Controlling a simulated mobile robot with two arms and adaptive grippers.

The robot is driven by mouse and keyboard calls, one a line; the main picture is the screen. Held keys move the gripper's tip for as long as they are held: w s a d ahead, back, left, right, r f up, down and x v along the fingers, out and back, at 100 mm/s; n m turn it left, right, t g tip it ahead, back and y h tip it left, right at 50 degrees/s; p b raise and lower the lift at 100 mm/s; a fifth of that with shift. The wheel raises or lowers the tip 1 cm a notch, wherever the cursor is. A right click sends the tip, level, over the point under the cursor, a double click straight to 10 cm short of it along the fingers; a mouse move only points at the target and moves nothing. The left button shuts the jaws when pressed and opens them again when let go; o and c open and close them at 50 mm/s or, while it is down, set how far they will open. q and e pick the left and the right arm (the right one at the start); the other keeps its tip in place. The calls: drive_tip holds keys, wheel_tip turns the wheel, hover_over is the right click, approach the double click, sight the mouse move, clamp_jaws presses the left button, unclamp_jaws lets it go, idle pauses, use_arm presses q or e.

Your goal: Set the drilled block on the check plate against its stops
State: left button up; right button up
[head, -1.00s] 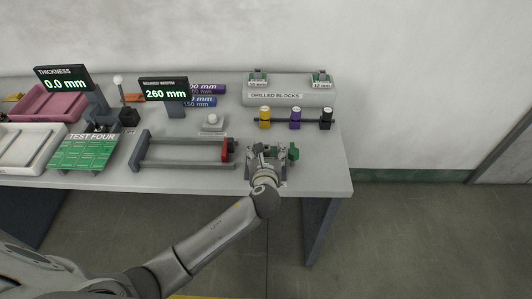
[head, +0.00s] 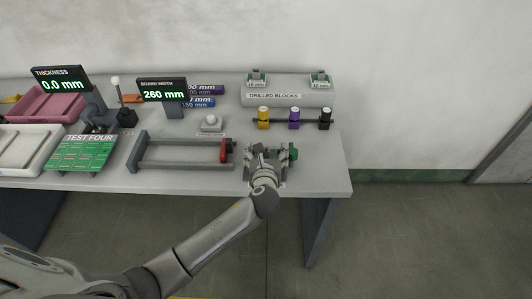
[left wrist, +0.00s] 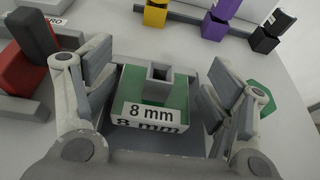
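The drilled block (left wrist: 180,108), green with a grey square tube on top and an "8 mm" label, shows in the left wrist view. It stands between the two fingers of my left gripper (left wrist: 164,85), with a visible gap on each side, so the gripper is open around it. In the head view the left gripper (head: 267,152) is over the front right of the bench and largely hides this block. I cannot make out the check plate or its stops for certain, nor whether the block touches any stop. My right gripper is not in view.
Blocks marked 10 mm (head: 257,80) and 12 mm (head: 320,80) sit on the drilled-blocks rack (head: 288,98). Yellow (head: 263,115), purple (head: 294,115) and black (head: 325,117) pieces stand behind my gripper. A grey frame with a red part (head: 225,151) is just left. A green part (head: 293,152) is close right.

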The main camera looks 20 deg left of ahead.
use_arm(q)
drive_tip(key=f, duration=0.1)
drive_tip(key=s+f, duration=0.1)
drive_tip(key=f, duration=0.1)
drive_tip(key=shift+s+f+g, duration=0.15)
drive_tip(key=shift+f+g, duration=0.05)
drive_tip(key=shift+g, duration=0.2)
drive_tip(key=shift+t, duration=0.3)
drive_tip(key=s+r, duration=0.1)
drive_tip(key=s+d+r, duration=0.1)
drive_tip(key=s+r, duration=0.3)
drive_tip(key=shift+s+d, duration=0.25)
drive_tip(key=shift+d, duration=0.1)
drive_tip(key=shift+s+d+r, duration=0.1)
drive_tip(key=shift+s+r, duration=0.15)
drive_tip(key=shift+r, duration=0.15)
drive_tip(key=v, duration=1.2)
